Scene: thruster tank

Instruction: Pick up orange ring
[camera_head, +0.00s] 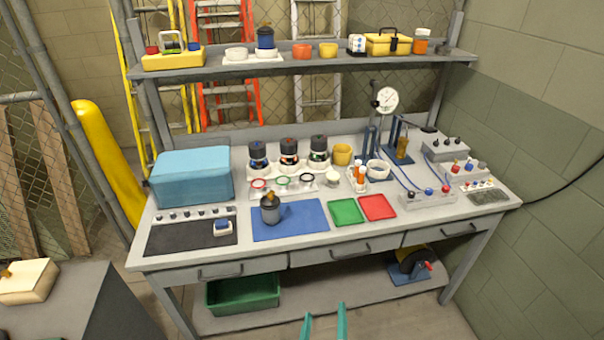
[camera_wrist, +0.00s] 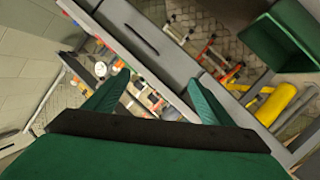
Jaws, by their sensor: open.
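Several small rings lie in a row on a white tray (camera_head: 270,195) in the middle of the bench: a reddish ring (camera_head: 259,184), a green ring (camera_head: 283,180) and a dark ring (camera_head: 307,178). None is clearly orange at this size. An orange round piece (camera_head: 302,51) sits on the upper shelf; I cannot tell if it is a ring or a cup. My gripper (camera_head: 324,310) shows its two teal fingers low in front of the bench, apart and empty, far from the rings. In the wrist view my gripper (camera_wrist: 159,75) is open, with the bench tilted beyond it.
Behind the rings stand several dark-topped canisters (camera_head: 289,152). In front lie a blue mat (camera_head: 305,221) with a grey pot (camera_head: 270,209), a green tray (camera_head: 346,212) and a red tray (camera_head: 377,207). A blue case (camera_head: 192,177) stands left. The shelf (camera_head: 215,65) overhangs the back.

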